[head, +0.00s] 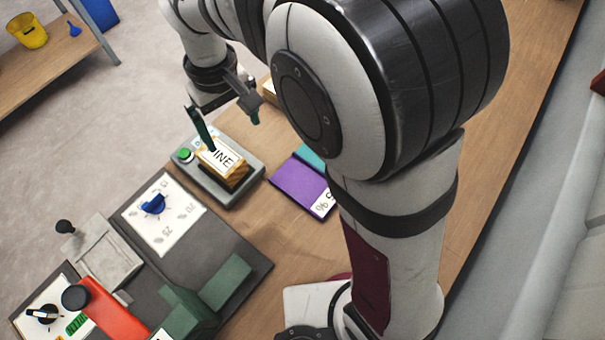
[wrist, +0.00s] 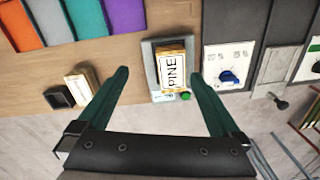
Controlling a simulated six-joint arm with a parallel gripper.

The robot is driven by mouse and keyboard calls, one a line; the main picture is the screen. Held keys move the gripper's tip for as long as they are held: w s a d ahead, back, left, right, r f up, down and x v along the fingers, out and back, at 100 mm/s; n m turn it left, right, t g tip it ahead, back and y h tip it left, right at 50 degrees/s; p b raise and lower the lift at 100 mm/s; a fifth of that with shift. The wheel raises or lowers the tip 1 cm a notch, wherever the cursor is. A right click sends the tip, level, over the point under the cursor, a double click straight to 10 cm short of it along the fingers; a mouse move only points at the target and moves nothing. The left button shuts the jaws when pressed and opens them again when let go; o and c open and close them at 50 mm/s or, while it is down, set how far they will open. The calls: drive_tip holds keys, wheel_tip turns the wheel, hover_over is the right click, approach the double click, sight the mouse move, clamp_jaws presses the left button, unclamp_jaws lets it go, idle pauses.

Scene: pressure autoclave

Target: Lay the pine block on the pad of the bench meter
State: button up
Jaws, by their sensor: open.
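The pine block (head: 232,171), pale wood with a white label lettered PINE, lies flat on top of the grey bench meter (head: 247,183). The meter has a green button (head: 185,155) at one end. The block mostly hides the pad under it. In the wrist view the block (wrist: 172,72) sits on the meter (wrist: 150,62), with the button (wrist: 185,96) at its near end. My gripper (head: 234,136) is open and empty. In the head view one green finger overlaps the block's edge. In the wrist view the block appears between the fingers, nearer the right one; contact cannot be told.
A control panel with a blue knob (head: 154,204), a red handle (head: 112,312) and green blocky parts stand beside the meter. Purple and teal cards (head: 298,188) lie on the other side. Another labelled wooden block (wrist: 82,88) and a dark block (wrist: 58,97) lie left in the wrist view.

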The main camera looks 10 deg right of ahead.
drive_tip(key=s+d+r+m, duration=0.4)
drive_tip(key=s+d+m, duration=0.3)
drive_tip(key=s+d, duration=0.35)
drive_tip(key=s+d+f+m+y, duration=0.1)
drive_tip(key=s+d+m, duration=0.3)
drive_tip(key=s, duration=0.5)
drive_tip(key=shift+d+f+m+y, duration=0.2)
drive_tip(key=shift+f+m+y, duration=0.1)
drive_tip(key=shift+f+m, duration=0.25)
drive_tip(key=shift+r, duration=0.1)
